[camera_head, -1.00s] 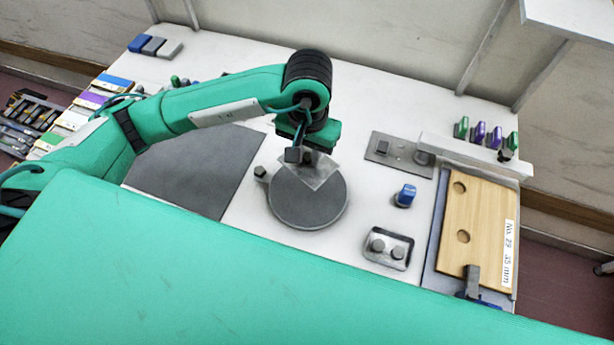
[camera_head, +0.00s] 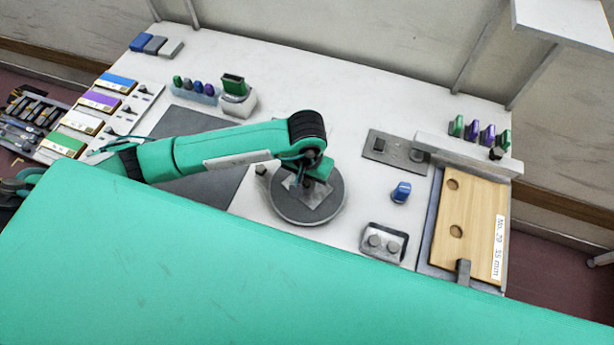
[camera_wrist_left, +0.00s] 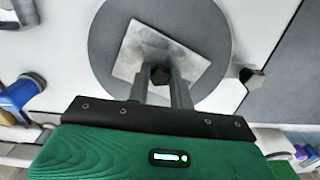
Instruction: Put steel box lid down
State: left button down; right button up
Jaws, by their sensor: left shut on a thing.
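The steel box lid is a thin pale grey square plate (camera_head: 312,199) with a dark knob in its middle. It is over the round dark grey disc (camera_head: 330,209) on the white bench. In the left wrist view the lid (camera_wrist_left: 138,45) appears turned relative to the gripper, inside the disc's outline (camera_wrist_left: 100,40). My left gripper (camera_wrist_left: 161,77) is shut on the lid's knob. In the head view the left gripper (camera_head: 298,183) is largely hidden by its own arm. I cannot tell whether the lid touches the disc. My right gripper is not in view.
A wooden board (camera_head: 470,225) lies farther right. A dark flat mat (camera_head: 195,128) is left.

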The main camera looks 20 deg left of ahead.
aim_at(307, 182)
pick_arm(q)
jog(key=shift+f, duration=0.15)
jog(key=c, duration=1.2)
grip_release()
jog(key=shift+c, duration=0.2)
jog(key=shift+r, duration=0.25)
jog(key=shift+w+r, duration=0.1)
jog(key=shift+r, duration=0.2)
notch_tip(307, 182, up, 11)
jog(key=b, duration=0.3)
jog(key=shift+r, duration=0.15)
